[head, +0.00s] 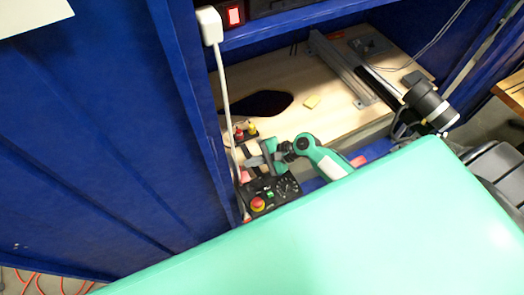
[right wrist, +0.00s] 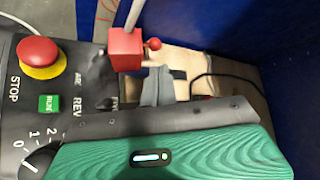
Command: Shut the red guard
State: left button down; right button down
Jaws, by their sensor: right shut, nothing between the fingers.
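The black control panel (head: 285,185) stands below the wooden bench, with a red stop button (head: 258,204) and a green button (head: 270,194). The red guard (right wrist: 126,50) is a small red block at the panel's far edge in the right wrist view. It shows as a small red spot in the head view (head: 245,177). I cannot tell whether it is raised or down. My right gripper (head: 268,158) is shut and empty, close beside the guard. Its grey fingers show in the right wrist view (right wrist: 160,86); contact with the guard is unclear. My left gripper is not in view.
A white cable (head: 226,95) hangs from a plug down the blue cabinet post (head: 187,90), near the panel. Small red and yellow knobs (head: 245,131) sit on the bench edge. A dark camera-like cylinder (head: 430,105) stands to the right.

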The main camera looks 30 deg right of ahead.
jog(key=shift+s+a+r, duration=0.2)
jog(key=shift+s+a, duration=0.05)
jog(key=shift+a, duration=0.2)
jog(key=shift+s, duration=0.1)
jog(key=shift+s+t, duration=0.1)
jog(key=shift+t, duration=0.2)
jog(key=shift+s+r+n+t+b, duration=0.1)
jog(key=shift+s+n+t+b, duration=0.25)
jog(key=shift+b, duration=0.45)
